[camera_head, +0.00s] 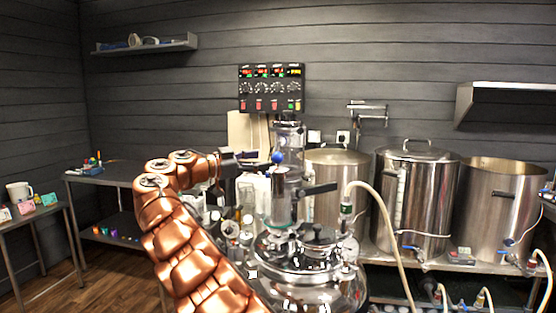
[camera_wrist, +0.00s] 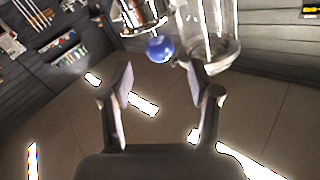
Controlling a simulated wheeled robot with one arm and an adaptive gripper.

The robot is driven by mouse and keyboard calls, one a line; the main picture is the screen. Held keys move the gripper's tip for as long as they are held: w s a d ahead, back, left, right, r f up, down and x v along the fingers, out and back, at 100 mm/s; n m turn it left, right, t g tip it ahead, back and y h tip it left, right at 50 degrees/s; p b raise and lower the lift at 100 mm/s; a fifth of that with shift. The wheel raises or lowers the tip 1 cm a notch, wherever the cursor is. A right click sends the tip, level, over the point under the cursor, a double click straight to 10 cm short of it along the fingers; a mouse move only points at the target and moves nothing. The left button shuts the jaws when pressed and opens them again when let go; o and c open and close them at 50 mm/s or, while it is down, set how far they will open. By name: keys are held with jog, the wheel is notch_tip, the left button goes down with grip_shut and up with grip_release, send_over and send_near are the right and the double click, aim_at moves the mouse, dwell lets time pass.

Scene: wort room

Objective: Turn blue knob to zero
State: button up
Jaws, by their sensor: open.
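The blue knob (camera_head: 277,157) is a small round ball on the side of the steel fitting near the top of the glass and metal vessel (camera_head: 285,195). In the wrist view the blue knob (camera_wrist: 159,48) is beyond the fingertips, close to the midline between them. My gripper (camera_head: 252,157) comes in from the left in the head view, at about the knob's height, with the knob just past its tips. In the wrist view my gripper (camera_wrist: 160,80) is open, with nothing between its two fingers. Any scale or zero mark on the knob cannot be made out.
A steel fitting (camera_wrist: 143,15) and a clear glass cylinder (camera_wrist: 212,35) stand close beside the knob. A black handle (camera_head: 320,189) sticks out to the right below it. Steel pots (camera_head: 415,195) stand at right; a control panel (camera_head: 272,88) hangs on the wall behind.

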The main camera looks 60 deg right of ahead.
aim_at(276, 159)
jog(key=p+x, duration=0.1)
jog(key=x, duration=0.6)
jog(key=shift+d+p, duration=0.1)
jog(key=shift+p, duration=0.2)
jog(key=c, duration=1.2)
jog(key=shift+o, duration=0.2)
jog(key=t+b, duration=0.1)
jog(key=b, duration=0.2)
jog(key=shift+w+f, duration=0.2)
jog(key=shift+f, duration=0.05)
